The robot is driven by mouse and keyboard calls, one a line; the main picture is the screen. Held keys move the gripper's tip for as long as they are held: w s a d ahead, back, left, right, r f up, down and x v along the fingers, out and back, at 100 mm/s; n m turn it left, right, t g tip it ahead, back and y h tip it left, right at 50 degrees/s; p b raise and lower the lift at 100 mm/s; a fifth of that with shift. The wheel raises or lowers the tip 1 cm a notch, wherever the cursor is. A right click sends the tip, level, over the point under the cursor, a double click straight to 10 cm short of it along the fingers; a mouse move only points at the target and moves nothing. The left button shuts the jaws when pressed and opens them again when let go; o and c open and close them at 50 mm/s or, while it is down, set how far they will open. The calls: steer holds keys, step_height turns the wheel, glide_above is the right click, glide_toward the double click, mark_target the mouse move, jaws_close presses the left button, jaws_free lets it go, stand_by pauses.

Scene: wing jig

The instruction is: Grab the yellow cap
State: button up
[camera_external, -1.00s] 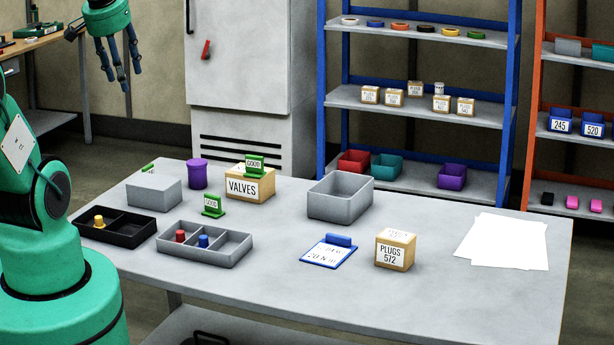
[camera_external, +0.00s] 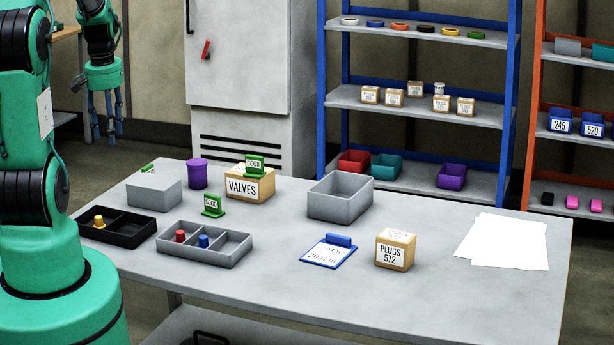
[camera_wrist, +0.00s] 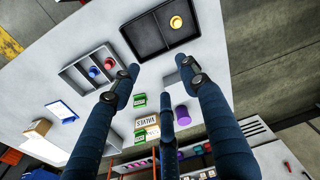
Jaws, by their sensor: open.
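The yellow cap (camera_external: 99,221) stands in the left compartment of the black tray (camera_external: 135,228) at the table's left edge. The cap (camera_wrist: 176,22) also shows in the wrist view, near the top, inside the black tray (camera_wrist: 150,36). My gripper (camera_external: 104,116) hangs fingers down in the air, beyond and above the table's far left edge, well apart from the cap. Its fingers are spread and empty. In the wrist view my gripper (camera_wrist: 162,88) shows three dark blue fingers with nothing between them.
A grey divided tray (camera_external: 225,248) with a red and a blue cap is right of the black tray. A grey box (camera_external: 154,194), a purple canister (camera_external: 197,174), the VALVES box (camera_external: 243,188) and green GOOD signs stand behind. The table's front middle is clear.

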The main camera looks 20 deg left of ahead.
steer(key=n+g, duration=0.1)
glide_above(98, 217)
step_height(98, 217, down, 13)
steer(key=shift+w+d+r, duration=0.1)
steer(key=shift+w+r, duration=0.05)
steer(key=shift+f+b, duration=0.55)
steer(key=shift+f, duration=3.75)
steer(key=shift+f, duration=0.15)
steer(key=shift+f+b, duration=0.6)
steer(key=shift+f, duration=1.9)
steer(key=c, duration=1)
